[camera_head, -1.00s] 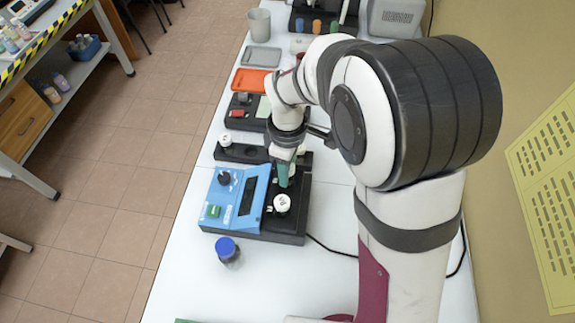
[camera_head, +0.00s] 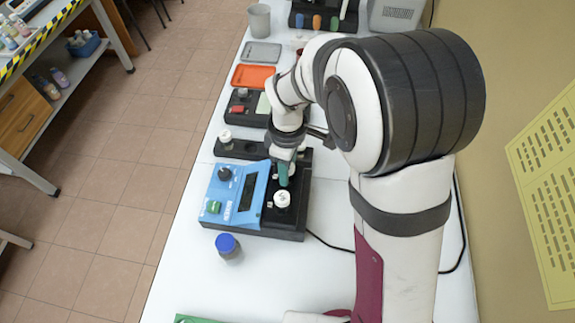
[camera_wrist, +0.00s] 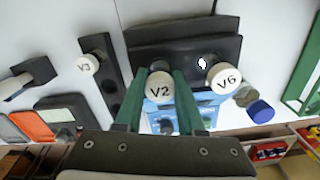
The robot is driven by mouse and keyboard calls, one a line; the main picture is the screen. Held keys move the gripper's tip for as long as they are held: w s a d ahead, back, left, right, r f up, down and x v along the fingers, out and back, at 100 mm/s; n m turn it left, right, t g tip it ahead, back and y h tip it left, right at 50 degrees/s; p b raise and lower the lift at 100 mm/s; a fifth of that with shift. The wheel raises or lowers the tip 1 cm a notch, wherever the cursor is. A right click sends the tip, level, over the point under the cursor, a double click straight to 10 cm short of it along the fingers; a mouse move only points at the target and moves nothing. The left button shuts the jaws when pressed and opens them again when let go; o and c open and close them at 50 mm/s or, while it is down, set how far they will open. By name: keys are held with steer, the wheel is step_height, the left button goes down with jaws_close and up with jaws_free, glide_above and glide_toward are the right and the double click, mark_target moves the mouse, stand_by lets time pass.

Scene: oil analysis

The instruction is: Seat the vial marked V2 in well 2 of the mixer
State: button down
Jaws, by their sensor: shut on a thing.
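My gripper (camera_head: 284,172) has green fingers shut on the V2 vial, whose white cap (camera_wrist: 160,88) shows between them in the wrist view. I hold it over the black well block of the mixer (camera_wrist: 150,55). The mixer also shows in the head view with its blue panel (camera_head: 238,192), dark knob and green button. A white-capped vial marked V6 (camera_wrist: 222,76) stands in the mixer beside V2, and shows in the head view (camera_head: 282,199). The lower part of V2 and the well beneath it are hidden, so I cannot tell how deep it sits.
A black rack (camera_head: 250,150) behind the mixer holds vial V3 (camera_wrist: 88,64). A blue-capped bottle (camera_head: 228,246) stands in front of the mixer. An orange tray (camera_head: 253,76) and a grey tray (camera_head: 262,53) lie farther back.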

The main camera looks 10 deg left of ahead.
steer(key=shift+c, duration=2.2)
jaws_free()
steer(key=shift+o, duration=0.4)
steer(key=shift+o, duration=1.2)
steer(key=shift+r, duration=3.5)
